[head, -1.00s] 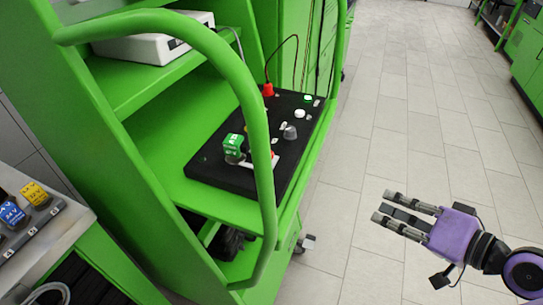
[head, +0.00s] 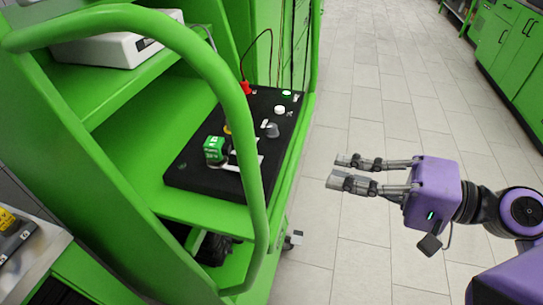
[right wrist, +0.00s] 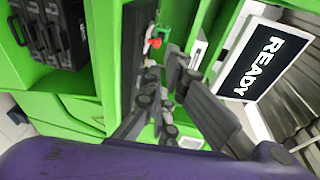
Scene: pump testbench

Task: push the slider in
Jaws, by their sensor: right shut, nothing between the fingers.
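A black control panel (head: 190,178) lies on the green cart's shelf. A green block with white markings (head: 214,150) sits near its front, beside a pale metal strip (head: 262,158). I cannot tell for certain which part is the slider; the cart's handrail hides some of that area. My right gripper (head: 341,171), with a purple body, is to the right of the cart, over the floor, apart from the panel. It is shut and empty. Its fingers also show in the right wrist view (right wrist: 162,80). My left gripper is not in view.
The curved green handrail (head: 205,62) stands between my view and the panel. A grey knob (head: 272,131), a white button (head: 280,110) and a red plug (head: 246,87) rise from the panel. A READY screen (right wrist: 262,65) shows in the wrist view. Floor to the right is clear.

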